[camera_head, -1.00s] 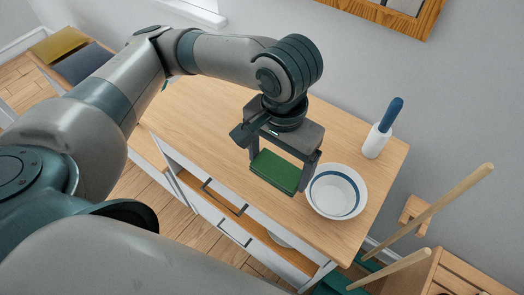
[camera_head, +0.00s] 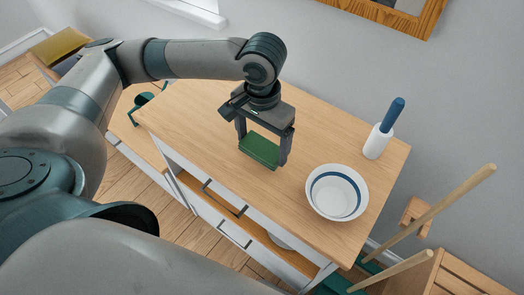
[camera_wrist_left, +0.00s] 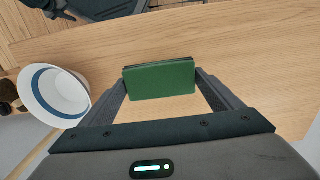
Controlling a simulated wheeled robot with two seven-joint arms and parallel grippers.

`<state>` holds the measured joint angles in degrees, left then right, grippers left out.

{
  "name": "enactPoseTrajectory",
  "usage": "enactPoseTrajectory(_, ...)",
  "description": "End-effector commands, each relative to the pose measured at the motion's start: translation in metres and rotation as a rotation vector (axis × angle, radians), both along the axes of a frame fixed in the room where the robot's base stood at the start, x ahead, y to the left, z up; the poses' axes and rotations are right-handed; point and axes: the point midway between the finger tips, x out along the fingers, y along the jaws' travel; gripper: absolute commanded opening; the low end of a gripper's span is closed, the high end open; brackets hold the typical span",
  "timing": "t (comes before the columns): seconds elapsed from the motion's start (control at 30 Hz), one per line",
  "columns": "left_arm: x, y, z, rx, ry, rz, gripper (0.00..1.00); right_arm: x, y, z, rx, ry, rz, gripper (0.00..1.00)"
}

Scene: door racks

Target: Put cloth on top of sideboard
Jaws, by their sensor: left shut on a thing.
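The cloth (camera_head: 260,150) is a folded green piece held between the fingers of my left gripper (camera_head: 262,152). My left gripper is shut on it, over the wooden top of the sideboard (camera_head: 195,115). In the left wrist view the cloth (camera_wrist_left: 160,79) spans the space between both fingers, above the wood surface. I cannot tell whether the cloth touches the top. The sideboard has white drawers with dark handles.
A white bowl with a blue band (camera_head: 337,192) stands to the right of the cloth. A blue-handled white roller or brush (camera_head: 384,130) stands at the back right. The sideboard's left and middle top is clear. Wooden sticks (camera_head: 440,215) rise beyond the right end.

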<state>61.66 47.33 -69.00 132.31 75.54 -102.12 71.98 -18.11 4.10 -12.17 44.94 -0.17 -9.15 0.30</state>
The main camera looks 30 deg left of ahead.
Motion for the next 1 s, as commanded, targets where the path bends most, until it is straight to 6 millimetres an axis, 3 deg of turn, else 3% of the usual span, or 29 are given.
enactPoseTrajectory(0.17, 0.0, 0.0, -0.002, 0.0, 0.001, 0.0, 0.64, 0.0, 0.0, 0.0, 0.0, 0.0, 0.0, 0.31)
enactPoseTrajectory(0.53, -0.001, 0.0, -0.038, 0.0, 0.002, 0.0, 0.64, -0.013, -0.005, -0.001, -0.01, 0.033, -0.002, 0.31)
enactPoseTrajectory(1.0, 0.0, 0.0, -0.042, 0.0, 0.001, 0.0, 0.64, -0.015, -0.007, 0.0, -0.012, 0.038, -0.002, 0.31)
